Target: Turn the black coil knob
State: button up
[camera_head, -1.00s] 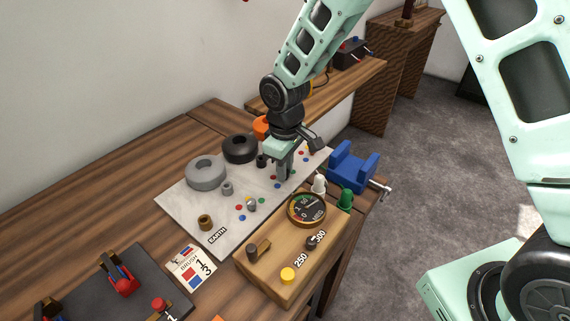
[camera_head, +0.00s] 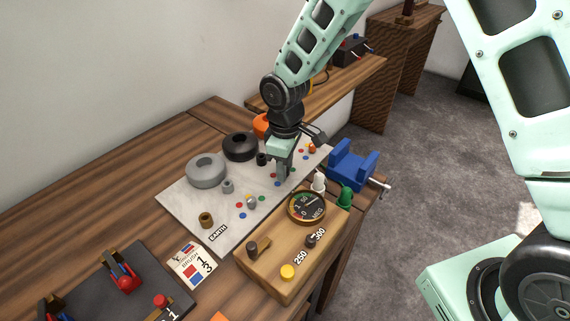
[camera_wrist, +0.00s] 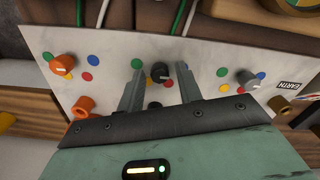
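The black coil knob (camera_wrist: 160,72) shows in the wrist view as a small round dark knob with a pale pointer mark, on the light panel (camera_head: 180,208). My gripper (camera_wrist: 159,68) is open, one finger on each side of the knob with a visible gap to each. In the head view my gripper (camera_head: 284,172) points down at the panel and hides the black knob. The black coil ring (camera_head: 240,147) lies behind it to the left.
A grey knob (camera_head: 252,202) and an orange knob (camera_head: 312,148) sit on either side on the panel. A grey ring (camera_head: 206,170) and an orange ring (camera_head: 262,126) flank the black ring. A wooden meter box (camera_head: 270,272) and a blue vise (camera_head: 352,165) stand close by.

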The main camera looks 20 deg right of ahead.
jog(key=shift+r, duration=0.1)
notch_tip(320, 180, up, 17)
jog(key=b, duration=0.1)
jog(key=shift+r+b, duration=0.15)
jog(key=shift+b, duration=0.15)
dwell(0.4)
jog(key=s+f+m, duration=0.1)
jog(key=s, duration=1.2)
jog(key=s+f+m, duration=0.2)
jog(key=s, duration=1.1)
jog(key=shift+s+f+y, duration=0.25)
jog(key=shift+s+y, duration=0.05)
jog(key=shift+a, duration=0.1)
